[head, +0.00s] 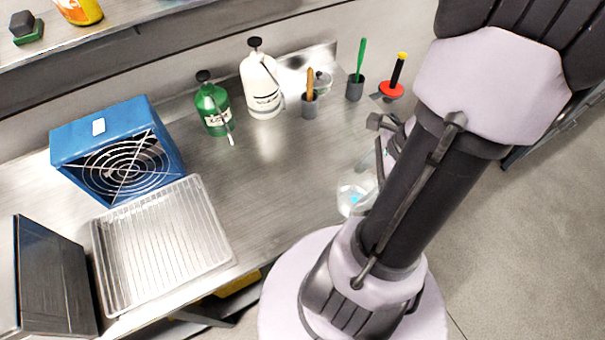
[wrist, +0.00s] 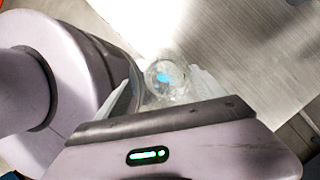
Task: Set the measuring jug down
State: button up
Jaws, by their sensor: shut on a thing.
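The measuring jug (head: 353,198) is clear, with a blue mark, and shows at the right front part of the steel bench (head: 270,185), partly hidden by my arm. In the wrist view the jug (wrist: 166,78) sits between the pale fingers of my gripper (wrist: 168,90), over the bench top. My gripper is shut on the jug. In the head view my arm hides most of the gripper. I cannot tell whether the jug's base touches the bench.
A green bottle (head: 213,108), a white bottle (head: 262,85) and dark cups (head: 309,106) holding tools stand along the back. The bench middle is clear.

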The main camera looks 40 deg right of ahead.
jog(key=w+f+b, duration=0.2)
jog(key=w, duration=0.5)
jog(key=w+f+b, duration=0.1)
jog(key=w+f, duration=0.2)
jog(key=w, duration=0.5)
jog(key=shift+w+b, duration=0.25)
jog(key=shift+b, duration=0.15)
